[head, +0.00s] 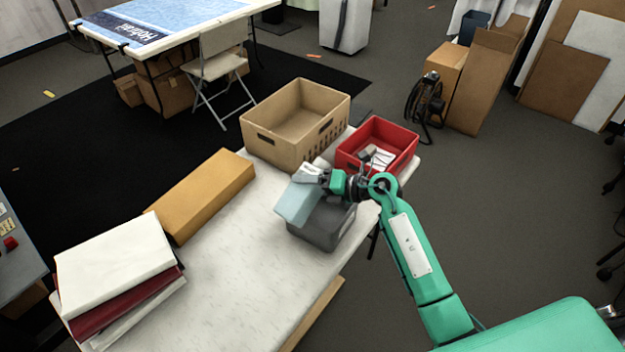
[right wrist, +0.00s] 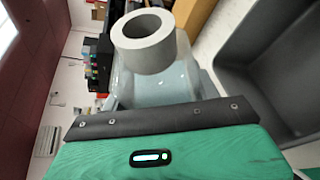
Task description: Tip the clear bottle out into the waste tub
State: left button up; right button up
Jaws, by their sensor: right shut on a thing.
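The clear bottle (head: 296,205), pale blue and see-through, is in my right gripper (head: 312,178), which is shut on it. The bottle is tilted and held above the left part of the dark grey waste tub (head: 328,233), hiding some of its opening. In the right wrist view the bottle's body (right wrist: 155,85) and its thick pale neck ring (right wrist: 148,42) show beyond the jaw, with the grey tub (right wrist: 262,70) at the right. I cannot tell whether anything is flowing out. My left gripper is not in view.
A red bin (head: 403,148) with small items and a tan crate (head: 260,146) stand behind the tub. A yellow-brown box (head: 203,190) and stacked binders (head: 115,250) lie at the left. The pale tabletop (head: 235,290) is clear in front.

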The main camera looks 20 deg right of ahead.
jog(key=f+m+b, duration=0.1)
jog(key=f+m+y+b, duration=0.1)
jog(key=f+m+y, duration=0.1)
jog(key=shift+s+a+f+b, duration=0.2)
jog(key=shift+a+f+b, duration=0.05)
jog(key=shift+a+b, duration=0.15)
jog(key=shift+r+m+p, duration=0.3)
jog(key=shift+m+p, duration=0.4)
jog(key=shift+m, duration=0.1)
jog(key=shift+d+r+m+y+p, duration=0.15)
jog(key=shift+r+m+y+p, duration=0.1)
jog(key=shift+m+y+p, duration=0.7)
jog(key=shift+w+d+r+m+t+y+p, duration=0.1)
jog(key=shift+r+m+t+p, duration=0.25)
jog(key=shift+m, duration=0.4)
jog(key=shift+w+d+r+m+t+y+p, duration=0.15)
jog(key=shift+m+p, duration=0.35)
jog(key=shift+m, duration=0.25)
jog(key=shift+w+d+r+m+t+y+p, duration=0.1)
jog(key=shift+r+m+t+p, duration=0.1)
jog(key=shift+m+p, duration=0.4)
jog(key=shift+f, duration=0.15)
dwell(1.5)
